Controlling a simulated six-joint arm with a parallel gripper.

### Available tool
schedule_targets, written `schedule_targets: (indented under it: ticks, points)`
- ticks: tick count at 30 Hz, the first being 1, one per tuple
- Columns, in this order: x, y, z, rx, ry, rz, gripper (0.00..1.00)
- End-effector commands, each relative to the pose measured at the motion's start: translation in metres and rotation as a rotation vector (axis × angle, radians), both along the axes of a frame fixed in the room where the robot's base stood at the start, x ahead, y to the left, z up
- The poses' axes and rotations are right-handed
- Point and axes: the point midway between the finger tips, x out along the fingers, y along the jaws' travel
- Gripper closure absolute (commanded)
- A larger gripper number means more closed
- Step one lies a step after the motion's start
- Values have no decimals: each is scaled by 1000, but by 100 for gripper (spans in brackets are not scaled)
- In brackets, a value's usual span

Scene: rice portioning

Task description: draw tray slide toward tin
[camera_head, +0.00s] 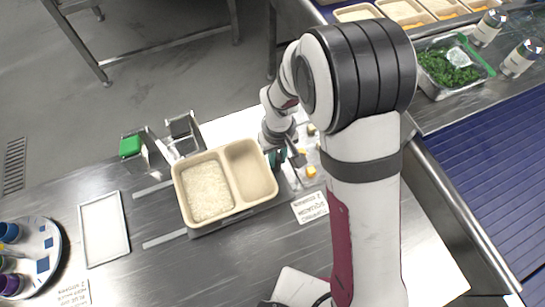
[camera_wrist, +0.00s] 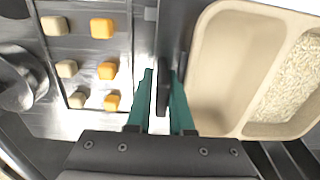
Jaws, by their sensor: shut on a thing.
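The beige two-compartment tray (camera_head: 228,215) sits on a dark metal slide (camera_head: 205,232). White rice (camera_head: 208,190) fills its left compartment in the head view; the right compartment is empty. My gripper (camera_wrist: 164,98) has green fingers shut on a dark upright handle (camera_wrist: 163,88) beside the tray's empty-compartment side. In the head view my gripper (camera_head: 279,158) is partly hidden by my arm. A shiny shallow metal tin (camera_wrist: 86,78) with tan and orange cubes lies on the other side of the handle from the tray, apart from it. My arm hides part of it in the head view.
Pale rails (camera_head: 165,238) run left of the slide. A white flat panel (camera_head: 104,229) and a round plate with cups (camera_head: 40,262) are farther left. A green block (camera_head: 130,146) on a stand is behind. A paper label (camera_head: 310,207) lies at the slide's right front.

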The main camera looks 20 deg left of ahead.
Motion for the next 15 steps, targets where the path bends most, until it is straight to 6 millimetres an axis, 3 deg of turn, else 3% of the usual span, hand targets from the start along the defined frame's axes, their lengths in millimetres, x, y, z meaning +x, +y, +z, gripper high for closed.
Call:
schedule_targets:
  ticks: [1,2,3,15]
  points:
    - [4,-2,1,0,-8,1,100]
    - [4,-2,1,0,-8,1,76]
    - [4,-2,1,0,-8,1,72]
    - [2,-1,0,-1,-5,1,72]
